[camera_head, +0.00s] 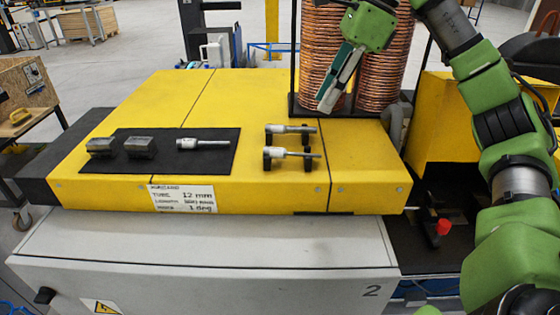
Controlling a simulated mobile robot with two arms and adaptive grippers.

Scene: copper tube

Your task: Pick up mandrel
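Three silver rod-shaped pieces, which look like mandrels, are on the yellow machine top (250,95). One mandrel (203,144) lies on a black mat (190,165). Two more lie level on small black holders, a rear mandrel (290,129) and a front mandrel (290,153). My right gripper (328,102) hangs above and behind the holders, in front of the copper coils, apart from every mandrel. Its fingers point down to the left and overlap in this view, so their opening is unclear. I see nothing held. My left gripper is out of view.
Two dark metal blocks (141,147) sit on the mat's left part. Tall stacks of copper tube coils (382,85) stand on a black tray behind the machine's right side. A red knob (444,227) is at the right. The yellow top left of the coils is clear.

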